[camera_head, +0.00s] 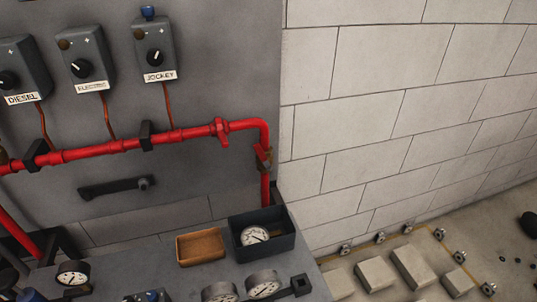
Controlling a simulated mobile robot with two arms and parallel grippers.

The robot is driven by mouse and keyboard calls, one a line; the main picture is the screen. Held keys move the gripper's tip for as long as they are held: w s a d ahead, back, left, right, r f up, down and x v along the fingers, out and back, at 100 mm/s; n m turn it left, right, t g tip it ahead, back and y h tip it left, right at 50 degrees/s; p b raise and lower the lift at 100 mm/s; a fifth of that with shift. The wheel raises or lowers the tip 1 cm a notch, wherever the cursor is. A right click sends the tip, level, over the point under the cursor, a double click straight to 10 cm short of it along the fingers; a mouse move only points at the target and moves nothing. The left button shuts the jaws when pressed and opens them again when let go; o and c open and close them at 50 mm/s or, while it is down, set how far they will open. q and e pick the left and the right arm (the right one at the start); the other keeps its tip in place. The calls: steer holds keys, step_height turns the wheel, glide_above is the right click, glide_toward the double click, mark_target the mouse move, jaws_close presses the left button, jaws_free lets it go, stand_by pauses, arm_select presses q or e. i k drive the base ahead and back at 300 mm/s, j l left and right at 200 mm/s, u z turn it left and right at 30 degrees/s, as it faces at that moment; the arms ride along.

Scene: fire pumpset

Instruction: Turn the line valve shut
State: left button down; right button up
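A red pipe (100,149) runs along the grey wall and bends down at its right end. A red valve-like fitting (221,131) sits on the horizontal run just before the bend, with a short red part across the pipe. A brown and dark fitting (263,156) sits on the vertical run below the bend. I cannot tell for sure which of the two is the line valve, or how far it is turned. Neither of my grippers can be made out in this view.
Control boxes marked DIESEL (22,72), ELECTRIC (84,55) and JOCKEY (155,48) hang above the pipe. A dark wall bar (113,187) is below. A wooden tray (201,248) and a dark bin (281,246) holding a gauge (255,235) stand on the bench. Pale blocks (413,266) lie right.

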mark_target(257, 147)
steer(key=k+l, duration=0.15)
steer(key=l, duration=0.2)
steer(key=k+l, duration=0.2)
steer(key=l, duration=0.2)
steer(key=k+l, duration=0.15)
steer(key=l, duration=0.2)
steer(key=l+u, duration=0.05)
